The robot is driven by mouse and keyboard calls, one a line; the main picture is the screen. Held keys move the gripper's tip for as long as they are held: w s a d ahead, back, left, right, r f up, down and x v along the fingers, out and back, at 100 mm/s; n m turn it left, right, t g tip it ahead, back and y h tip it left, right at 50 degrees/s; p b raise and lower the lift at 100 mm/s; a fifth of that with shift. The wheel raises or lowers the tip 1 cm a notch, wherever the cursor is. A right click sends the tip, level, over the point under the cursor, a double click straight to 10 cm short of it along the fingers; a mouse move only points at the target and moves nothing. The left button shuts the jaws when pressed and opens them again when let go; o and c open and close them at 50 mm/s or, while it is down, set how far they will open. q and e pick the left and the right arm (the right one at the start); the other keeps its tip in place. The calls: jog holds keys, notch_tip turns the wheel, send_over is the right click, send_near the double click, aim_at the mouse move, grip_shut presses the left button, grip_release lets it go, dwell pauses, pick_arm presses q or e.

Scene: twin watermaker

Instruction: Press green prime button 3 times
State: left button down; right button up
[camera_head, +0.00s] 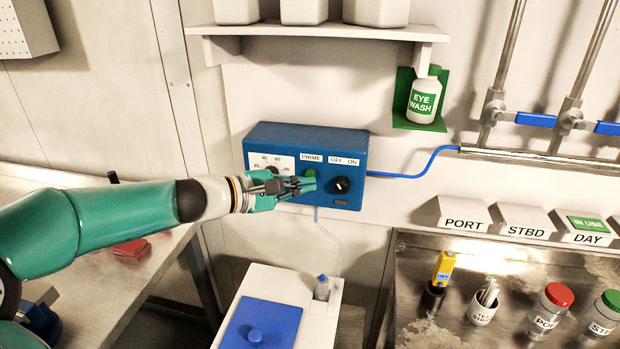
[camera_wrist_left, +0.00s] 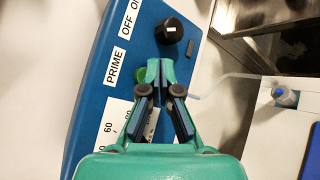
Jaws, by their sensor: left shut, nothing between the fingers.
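The blue control box (camera_head: 300,137) is on the wall, with a PRIME label, a gauge and a black OFF/ON knob (camera_head: 342,185). The green prime button (camera_head: 310,173) shows just above my left fingertips in the head view. My left gripper (camera_head: 308,185) is shut and empty, its fingertips in front of the box near the button. In the left wrist view the button (camera_wrist_left: 141,74) is partly hidden behind the fingers of the left gripper (camera_wrist_left: 160,68). I cannot tell whether the fingertips touch the button. My right gripper is not in view.
A shelf (camera_head: 318,32) with white containers is above the box. An eye wash bottle (camera_head: 423,97) hangs to the right. A white unit with a blue lid (camera_head: 258,325) and a small bottle (camera_head: 321,288) stand below. A metal counter (camera_head: 405,262) is at right.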

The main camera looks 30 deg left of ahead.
pick_arm(q)
jog(key=shift+s+d+b, duration=0.2)
jog(key=shift+s+b, duration=0.15)
jog(key=shift+s, duration=0.45)
jog(key=shift+s+d+b, duration=0.25)
jog(key=shift+s+b, duration=0.1)
jog(key=shift+s, duration=0.5)
jog(key=shift+s+d+b, duration=0.2)
jog(key=shift+s+b, duration=0.15)
jog(key=shift+s, duration=0.45)
dwell(0.4)
jog(key=s+b, duration=0.1)
jog(key=b, duration=0.1)
jog(key=s+d+b, duration=0.1)
jog(key=s+b, duration=0.1)
jog(key=shift+s, duration=0.3)
jog(key=shift+w, duration=0.1)
